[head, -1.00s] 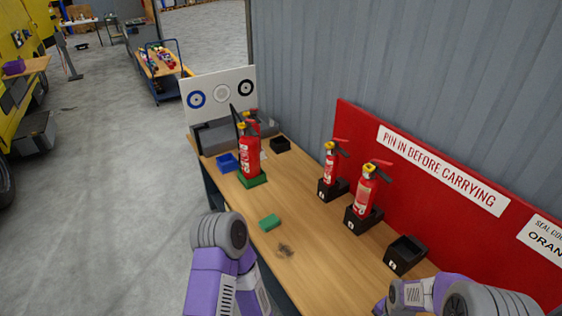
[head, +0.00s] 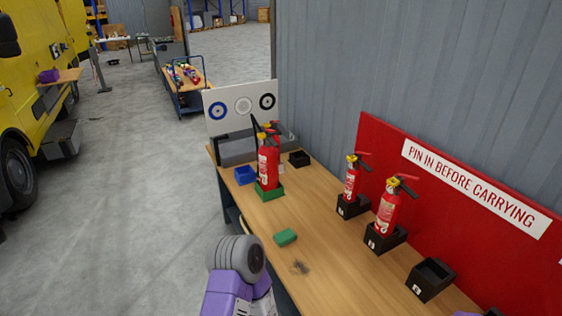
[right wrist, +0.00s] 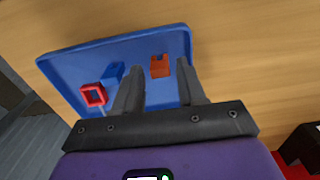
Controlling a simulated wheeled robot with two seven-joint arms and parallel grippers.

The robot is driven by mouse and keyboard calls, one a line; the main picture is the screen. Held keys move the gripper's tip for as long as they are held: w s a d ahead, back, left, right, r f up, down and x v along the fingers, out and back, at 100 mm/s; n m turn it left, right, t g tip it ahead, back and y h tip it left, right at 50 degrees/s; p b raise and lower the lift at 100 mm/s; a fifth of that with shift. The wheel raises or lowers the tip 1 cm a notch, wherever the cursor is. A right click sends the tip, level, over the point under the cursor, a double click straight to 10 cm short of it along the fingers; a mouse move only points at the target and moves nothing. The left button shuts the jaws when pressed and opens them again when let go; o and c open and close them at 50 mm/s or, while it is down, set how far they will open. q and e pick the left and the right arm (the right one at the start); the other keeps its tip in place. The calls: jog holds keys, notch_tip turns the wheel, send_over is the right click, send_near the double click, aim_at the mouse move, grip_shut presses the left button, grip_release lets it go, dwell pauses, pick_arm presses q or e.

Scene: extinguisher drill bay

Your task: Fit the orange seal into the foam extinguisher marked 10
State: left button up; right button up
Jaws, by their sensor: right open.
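In the right wrist view, an orange seal (right wrist: 160,66) lies in a blue tray (right wrist: 70,62) beside a blue piece (right wrist: 113,73) and a red square ring (right wrist: 93,96). My right gripper (right wrist: 160,72) is open above the tray, its fingertips on either side of the orange seal. In the head view, red extinguishers stand on the bench: one on a green base (head: 268,163), with another partly hidden behind it, and two in black holders (head: 352,180) (head: 388,211). Their numbers are too small to read. My left gripper is out of view.
The wooden bench (head: 325,225) also carries a green block (head: 285,236), a blue box (head: 245,174), a small black box (head: 299,158) and an empty black holder (head: 430,278). A red sign board (head: 380,140) and a grey wall stand behind. Open floor lies left.

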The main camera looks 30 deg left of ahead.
grip_shut()
jog(key=shift+r, duration=0.15)
jog(key=shift+r+p, duration=1.2)
jog(key=shift+r, duration=0.15)
